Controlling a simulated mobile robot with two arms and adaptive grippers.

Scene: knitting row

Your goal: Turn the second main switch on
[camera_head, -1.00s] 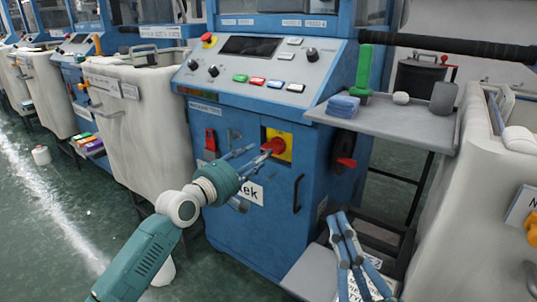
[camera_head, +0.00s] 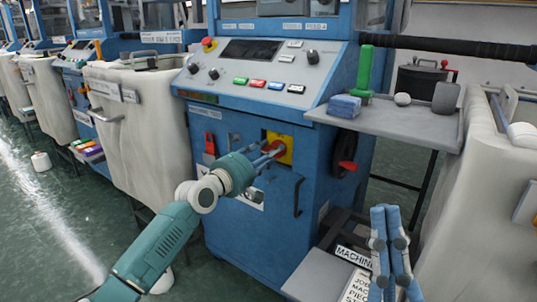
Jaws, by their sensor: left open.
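The fingers and wrist hide part of the knob and plate. My right gripper (camera_head: 386,209) is at the lower right, away from the switch. Its fingers point up with the tips together and nothing between them.
A grey side shelf (camera_head: 400,121) holds a blue folded cloth (camera_head: 344,106) and a green upright object (camera_head: 363,70). A black door handle (camera_head: 298,196) sits below. White fabric bins (camera_head: 135,130) stand at left.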

